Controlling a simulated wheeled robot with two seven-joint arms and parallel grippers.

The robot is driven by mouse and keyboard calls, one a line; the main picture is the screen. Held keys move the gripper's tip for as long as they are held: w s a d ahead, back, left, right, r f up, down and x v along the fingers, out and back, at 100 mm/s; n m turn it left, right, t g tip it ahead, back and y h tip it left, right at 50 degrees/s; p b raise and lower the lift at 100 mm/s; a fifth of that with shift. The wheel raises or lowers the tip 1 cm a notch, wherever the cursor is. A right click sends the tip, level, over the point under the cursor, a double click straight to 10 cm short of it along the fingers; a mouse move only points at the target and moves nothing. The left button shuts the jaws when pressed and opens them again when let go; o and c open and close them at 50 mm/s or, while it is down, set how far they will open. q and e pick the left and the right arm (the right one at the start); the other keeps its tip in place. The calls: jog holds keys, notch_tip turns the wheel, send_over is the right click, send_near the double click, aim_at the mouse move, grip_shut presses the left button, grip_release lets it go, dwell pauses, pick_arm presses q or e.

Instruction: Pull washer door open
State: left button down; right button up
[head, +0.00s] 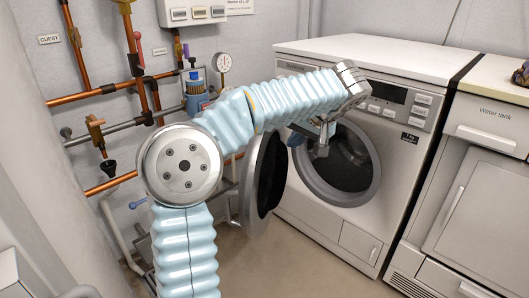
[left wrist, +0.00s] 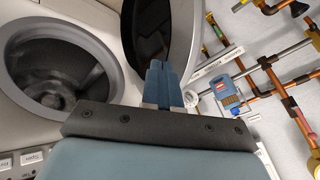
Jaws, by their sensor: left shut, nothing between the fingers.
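The white washer (head: 340,215) stands against the back wall, with its round drum opening (head: 345,160) uncovered. Its dark round door (head: 265,180) stands swung wide open to the left of the opening, partly hidden behind my left arm. In the left wrist view the opening with its grey rim (left wrist: 55,65) is at left and the door (left wrist: 165,30) is at top centre. My left gripper (head: 297,138) is near the upper hinge-side edge of the opening. In the left wrist view its blue fingers (left wrist: 164,82) are shut and empty, overlapping the door; contact cannot be told. My right gripper is out of view.
Copper pipes (head: 145,80) and valves with a round gauge (head: 222,62) line the wall at left, close behind the door. A second white appliance (head: 480,190) stands right of the washer. Bare floor (head: 300,262) lies in front of the washer.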

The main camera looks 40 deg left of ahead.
aim_at(245, 152)
pick_arm(q)
jog(key=shift+s+a+f+b, duration=0.15)
jog(key=shift+a+f+b, duration=0.15)
jog(key=shift+a+f, duration=1)
jog(key=shift+s+a+f+b, duration=0.25)
jog(key=shift+a+f, duration=0.7)
jog(key=shift+a, duration=0.6)
jog(key=shift+s+a+f+b, duration=0.1)
jog(key=shift+a+f+b, duration=0.25)
jog(key=shift+a+f, duration=0.95)
jog(key=shift+a+r, duration=0.1)
jog(key=shift+r, duration=0.05)
jog(key=shift+a, duration=0.15)
jog(key=shift+m+t, duration=0.5)
jog(key=shift+m, duration=0.3)
jog(key=s+a, duration=0.2)
jog(key=a, duration=0.1)
jog(key=s+a, duration=0.1)
jog(key=a, duration=0.1)
jog(key=shift+b, duration=0.4)
jog(key=s+a+m+p, duration=0.1)
jog(key=s+a+p, duration=0.1)
jog(key=a, duration=0.6)
jog(key=shift+s+a+t+h, duration=0.25)
jog(key=shift+s+t+h, duration=0.05)
jog(key=shift+s+t, duration=0.1)
